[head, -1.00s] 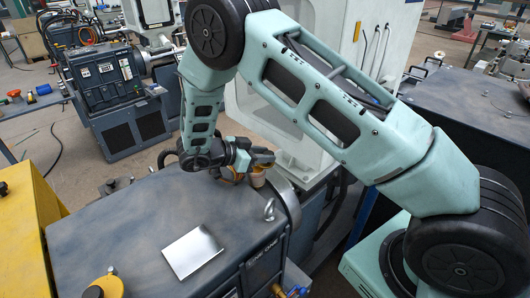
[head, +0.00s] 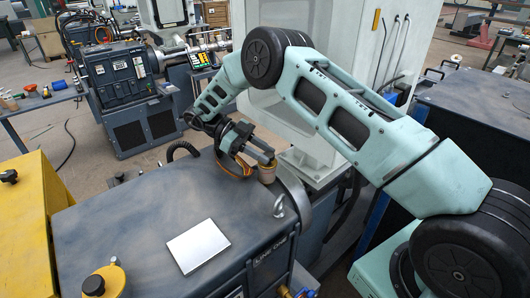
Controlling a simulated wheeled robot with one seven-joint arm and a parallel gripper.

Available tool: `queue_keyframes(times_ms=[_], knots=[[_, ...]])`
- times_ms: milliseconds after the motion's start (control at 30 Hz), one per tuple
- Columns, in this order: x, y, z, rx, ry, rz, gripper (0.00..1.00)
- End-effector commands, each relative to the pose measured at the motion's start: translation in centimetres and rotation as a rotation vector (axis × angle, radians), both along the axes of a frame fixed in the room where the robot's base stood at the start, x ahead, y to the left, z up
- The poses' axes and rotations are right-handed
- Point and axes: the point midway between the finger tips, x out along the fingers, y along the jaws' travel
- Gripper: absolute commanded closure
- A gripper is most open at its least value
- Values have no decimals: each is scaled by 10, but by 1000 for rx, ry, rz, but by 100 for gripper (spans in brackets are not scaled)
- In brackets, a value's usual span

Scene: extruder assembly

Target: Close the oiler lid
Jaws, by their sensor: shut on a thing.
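The oiler (head: 267,174) is a small tan, brass-coloured cup standing upright on the right end of the dark grey machine housing (head: 150,205). My gripper (head: 267,157) reaches it from the upper left, sloping down to the right, with its fingertips at the cup's upper rim. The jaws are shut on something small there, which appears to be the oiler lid. The fingers hide most of the lid, so its exact angle cannot be told.
A silver lifting eye (head: 280,204) stands just right of the oiler. A white sheet (head: 198,245) lies on the housing top. A white machine column (head: 300,100) rises behind the oiler.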

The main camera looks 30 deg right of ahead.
Motion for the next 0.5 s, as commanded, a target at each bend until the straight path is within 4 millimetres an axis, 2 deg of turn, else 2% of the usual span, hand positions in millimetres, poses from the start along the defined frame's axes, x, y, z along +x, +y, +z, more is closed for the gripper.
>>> queue_keyframes(times_ms=[333, 367, 400, 433, 500], knots=[[2, 1, 1, -3, -1, -72, 93], [2, 1, 1, -3, -1, -71, 67], [2, 1, 1, -3, -1, -71, 56], [2, 1, 1, -3, -1, -71, 50], [2, 1, 1, -3, -2, -71, 50]])
